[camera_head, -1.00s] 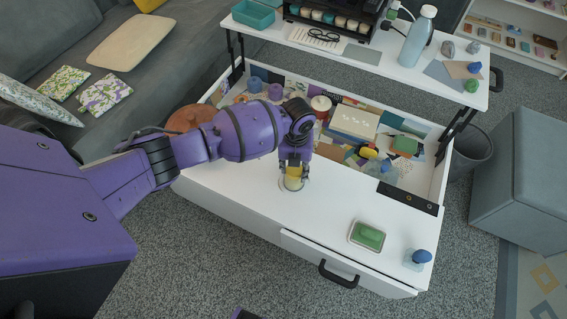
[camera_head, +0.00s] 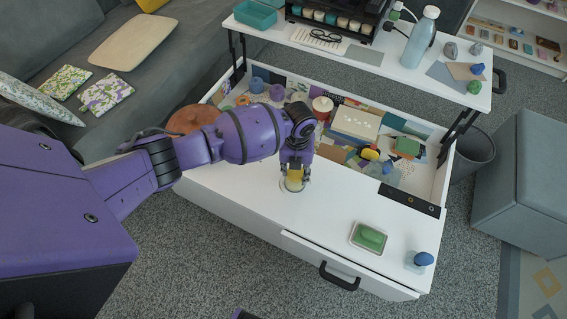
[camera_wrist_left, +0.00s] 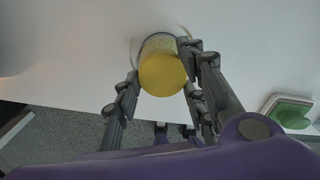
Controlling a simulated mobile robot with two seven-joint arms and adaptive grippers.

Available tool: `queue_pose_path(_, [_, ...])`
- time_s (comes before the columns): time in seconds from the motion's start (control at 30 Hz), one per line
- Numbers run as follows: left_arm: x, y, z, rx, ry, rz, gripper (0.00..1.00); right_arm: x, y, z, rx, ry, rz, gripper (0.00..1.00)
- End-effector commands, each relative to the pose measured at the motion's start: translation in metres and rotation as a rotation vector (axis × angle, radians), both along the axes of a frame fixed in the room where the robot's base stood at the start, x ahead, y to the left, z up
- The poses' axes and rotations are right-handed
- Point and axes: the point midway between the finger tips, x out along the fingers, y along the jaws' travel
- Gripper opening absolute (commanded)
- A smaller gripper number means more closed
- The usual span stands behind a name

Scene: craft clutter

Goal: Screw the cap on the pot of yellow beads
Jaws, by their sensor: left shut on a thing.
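The clear pot of yellow beads (camera_wrist_left: 158,41) stands upright on the white tabletop; in the head view its lower part (camera_head: 294,187) shows under my left gripper. A flat, round yellow cap (camera_wrist_left: 162,76) covers most of the pot's mouth in the left wrist view. I cannot tell whether the cap is fully seated or level. My left gripper (camera_head: 295,175) points down over the pot, with its fingers on either side of the cap, shut on it. In the head view the fingers hide part of the cap.
A green block in a dish (camera_head: 369,238) and a blue-topped item (camera_head: 422,259) stand to the right on the tabletop. Behind is an open compartment full of craft clutter, with a white box (camera_head: 356,122). A raised shelf with a bottle (camera_head: 420,36) stands further back. The tabletop around the pot is clear.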

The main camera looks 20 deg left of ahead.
Motion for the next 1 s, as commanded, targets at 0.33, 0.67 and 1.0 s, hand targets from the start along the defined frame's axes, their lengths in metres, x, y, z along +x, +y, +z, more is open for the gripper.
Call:
queue_pose_path(0.33, [0.002,-0.001,0.001,0.0,-0.002,-0.001,0.41,0.0,-0.001,0.0,0.0,0.001,-0.001,0.4])
queue_pose_path(0.67, [0.002,-0.001,0.001,0.0,-0.002,-0.001,0.6,-0.001,-0.001,0.0,-0.001,0.002,-0.002,0.4])
queue_pose_path(1.0, [0.003,0.0,0.025,0.0,-0.005,-0.003,0.6,-0.002,-0.001,-0.001,-0.001,0.004,-0.003,0.4])
